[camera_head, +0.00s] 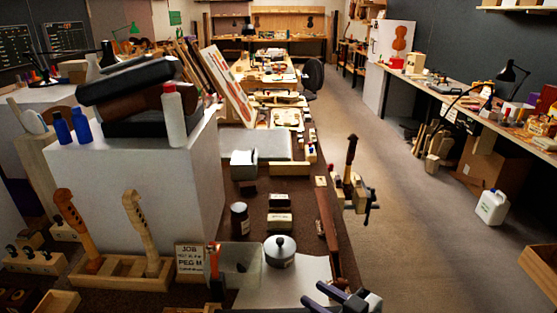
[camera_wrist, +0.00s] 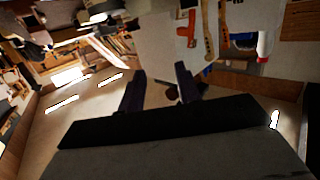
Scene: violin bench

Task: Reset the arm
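My gripper (camera_head: 318,296) shows at the bottom edge of the head view, right of centre, by the bench's right edge. In the wrist view its two dark fingers (camera_wrist: 160,85) stand apart with a clear gap between them. Nothing is seen clamped in the gap. A small dark round thing shows between the fingers, and I cannot tell what it is. Most of my arm is out of the head view.
Near my gripper are a lidded grey pot (camera_head: 280,251), a white sheet (camera_head: 290,290), a dark jar (camera_head: 240,218) and a clamp (camera_head: 354,185) at the bench edge. Violin necks stand in a wooden rack (camera_head: 120,272) at left. The floor aisle (camera_head: 420,240) on the right is largely clear.

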